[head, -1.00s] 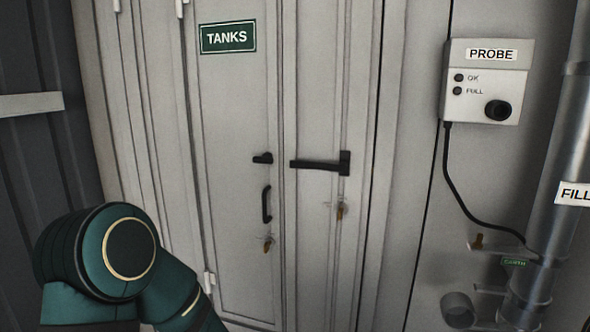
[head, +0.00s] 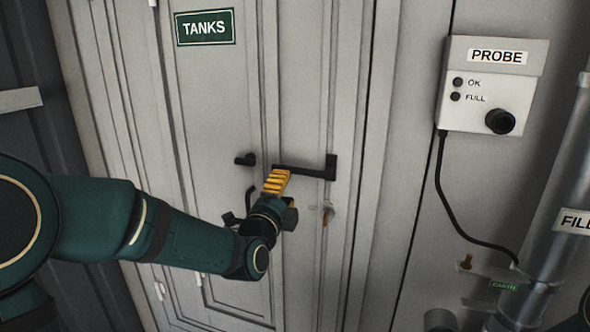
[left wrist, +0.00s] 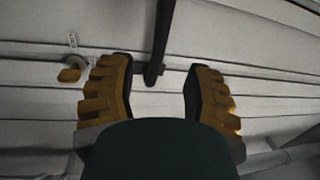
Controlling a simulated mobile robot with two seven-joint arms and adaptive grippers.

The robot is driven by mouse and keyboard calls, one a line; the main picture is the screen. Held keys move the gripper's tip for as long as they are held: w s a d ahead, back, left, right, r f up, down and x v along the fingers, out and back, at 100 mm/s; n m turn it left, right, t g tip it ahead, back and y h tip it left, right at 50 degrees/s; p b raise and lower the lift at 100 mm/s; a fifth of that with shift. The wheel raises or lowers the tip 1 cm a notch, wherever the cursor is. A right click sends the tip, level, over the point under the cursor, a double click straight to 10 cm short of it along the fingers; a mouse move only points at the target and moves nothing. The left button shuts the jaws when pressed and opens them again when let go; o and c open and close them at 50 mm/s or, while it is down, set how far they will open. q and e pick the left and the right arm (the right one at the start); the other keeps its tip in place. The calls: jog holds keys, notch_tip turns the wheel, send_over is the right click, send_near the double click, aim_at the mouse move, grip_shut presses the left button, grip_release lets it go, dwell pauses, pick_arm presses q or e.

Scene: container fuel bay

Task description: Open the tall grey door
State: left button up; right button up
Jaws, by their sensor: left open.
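The tall grey door (head: 215,110) with the green TANKS sign stands shut in the head view. A black lever handle (head: 305,171) reaches across the seam from the right panel; its bar also shows in the left wrist view (left wrist: 158,45). A small black knob (head: 245,159) sits left of it. My left gripper (head: 277,180) has yellow ribbed fingers and is just below the bar's left part. In the left wrist view its fingers (left wrist: 158,85) are apart, with the bar running between them; contact cannot be told. My right gripper is not in view.
A key in a lock (head: 326,214) hangs below the lever. A PROBE box (head: 490,88) with a cable is on the wall at right, beside a grey pipe (head: 560,190). A dark wall (head: 30,130) is at left.

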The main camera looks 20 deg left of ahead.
aim_at(294, 173)
pick_arm(q)
jog(key=w, duration=0.5)
jog(key=w+r+p, duration=0.1)
jog(key=w, duration=0.2)
jog(key=shift+d+r, duration=0.1)
jog(key=shift+d, duration=0.05)
grip_shut()
